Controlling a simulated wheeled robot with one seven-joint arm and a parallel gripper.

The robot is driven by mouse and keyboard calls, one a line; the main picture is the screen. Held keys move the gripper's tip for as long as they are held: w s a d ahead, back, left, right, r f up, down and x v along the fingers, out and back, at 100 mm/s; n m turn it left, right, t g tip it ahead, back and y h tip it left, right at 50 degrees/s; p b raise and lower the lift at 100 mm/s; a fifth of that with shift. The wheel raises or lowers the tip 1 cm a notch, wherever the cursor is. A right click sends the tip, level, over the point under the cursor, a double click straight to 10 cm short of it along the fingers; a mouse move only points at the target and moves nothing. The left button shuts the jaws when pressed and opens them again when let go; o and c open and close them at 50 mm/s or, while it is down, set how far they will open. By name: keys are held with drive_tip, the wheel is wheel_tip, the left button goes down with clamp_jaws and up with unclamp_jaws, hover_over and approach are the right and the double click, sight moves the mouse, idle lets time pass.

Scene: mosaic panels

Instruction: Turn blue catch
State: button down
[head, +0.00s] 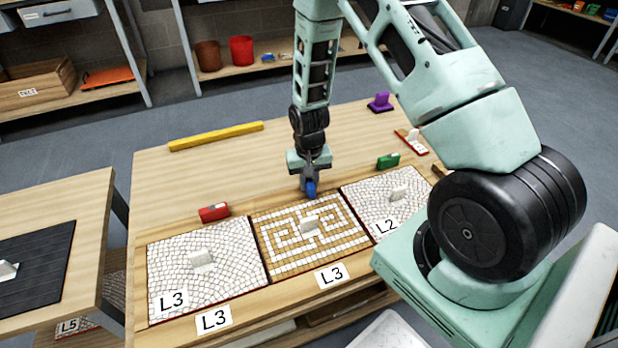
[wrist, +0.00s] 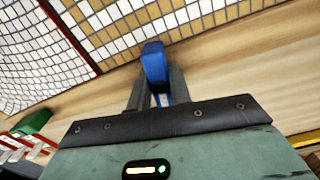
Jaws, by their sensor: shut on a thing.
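The blue catch (head: 311,187) stands at the back edge of the middle mosaic panel (head: 280,212), which has a gold and white maze pattern. My gripper (head: 311,180) reaches down from above and is shut on the blue catch. In the wrist view the blue catch (wrist: 154,62) sits between the two dark fingers of my gripper (wrist: 155,88), close to the panel's tiled edge. The lower part of the catch is partly hidden by the fingers.
A red catch (head: 214,212) stands behind the left panel (head: 163,287) and a green catch (head: 388,161) behind the right panel (head: 372,192). A yellow bar (head: 216,136) and a purple piece (head: 380,102) lie farther back. Bare table lies behind the panels.

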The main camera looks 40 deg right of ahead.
sight(309, 180)
drive_tip(key=shift+n, duration=0.8)
drive_tip(key=shift+p, duration=0.3)
drive_tip(key=c, duration=1.3)
unclamp_jaws()
drive_tip(key=shift+r, duration=0.1)
wheel_tip(309, 180, up, 17)
drive_tip(key=p, duration=0.2)
drive_tip(key=shift+r+p, duration=0.15)
drive_tip(key=shift+p, duration=0.2)
